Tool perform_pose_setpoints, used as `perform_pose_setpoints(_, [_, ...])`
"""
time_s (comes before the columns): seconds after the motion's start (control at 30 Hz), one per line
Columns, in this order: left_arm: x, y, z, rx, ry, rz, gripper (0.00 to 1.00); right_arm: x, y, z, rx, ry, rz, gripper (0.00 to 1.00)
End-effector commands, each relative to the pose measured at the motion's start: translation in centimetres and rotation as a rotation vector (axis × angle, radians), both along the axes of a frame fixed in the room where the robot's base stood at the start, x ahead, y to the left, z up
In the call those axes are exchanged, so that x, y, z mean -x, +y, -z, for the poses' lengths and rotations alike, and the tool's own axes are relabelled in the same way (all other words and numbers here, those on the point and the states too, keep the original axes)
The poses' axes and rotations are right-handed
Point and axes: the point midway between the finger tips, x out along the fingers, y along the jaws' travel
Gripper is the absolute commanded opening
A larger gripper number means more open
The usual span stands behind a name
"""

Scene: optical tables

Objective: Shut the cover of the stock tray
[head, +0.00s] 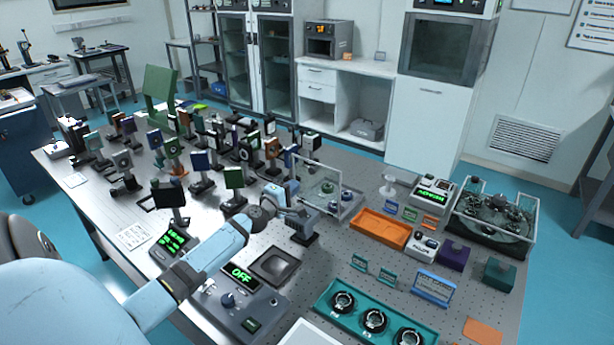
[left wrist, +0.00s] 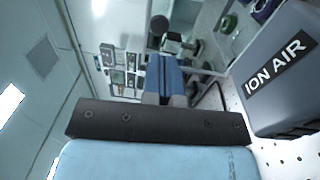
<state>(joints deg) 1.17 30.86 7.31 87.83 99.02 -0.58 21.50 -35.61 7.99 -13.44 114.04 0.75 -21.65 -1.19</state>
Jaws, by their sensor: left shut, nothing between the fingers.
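A clear-walled tray (head: 345,208) with a few small round parts in it stands near the table's middle; a clear framed panel (head: 318,178) stands raised at its left side and looks like its cover. My left gripper (head: 292,188) is shut and empty, just left of this tray. In the left wrist view its blue fingers (left wrist: 163,78) point towards the clear panel, part of which shows at upper right. I cannot tell whether they touch it. My right gripper is not in view.
A grey box marked ION AIR (left wrist: 280,72) is close beside the left gripper. Several mounted optics crowd the table's left. An orange tray (head: 380,229), a larger clear-walled case (head: 517,232) and a teal tray (head: 327,302) lie to the right and front.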

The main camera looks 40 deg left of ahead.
Motion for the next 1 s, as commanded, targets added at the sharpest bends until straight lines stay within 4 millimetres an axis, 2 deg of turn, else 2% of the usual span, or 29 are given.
perform_pose_setpoints(0.03, [-1.2, 0.2, -0.2, 0.001, -0.003, -0.001, 0.0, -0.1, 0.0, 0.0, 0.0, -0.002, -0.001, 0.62])
perform_pose_setpoints(0.2, [-4.2, 0.5, -0.2, 0.002, -0.002, 0.0, 0.0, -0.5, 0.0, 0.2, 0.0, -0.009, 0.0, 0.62])
perform_pose_setpoints(0.4, [-6.4, 0.7, -0.3, 0.001, -0.001, 0.0, 0.0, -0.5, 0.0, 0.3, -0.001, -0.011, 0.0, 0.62])
perform_pose_setpoints(0.6, [-7.1, 0.8, -0.3, 0.0, 0.0, 0.002, 0.0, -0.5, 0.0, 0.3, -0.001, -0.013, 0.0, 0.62])
perform_pose_setpoints(1.0, [-7.1, 0.9, -0.4, -0.001, 0.003, 0.001, 0.0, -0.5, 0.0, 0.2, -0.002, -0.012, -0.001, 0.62])
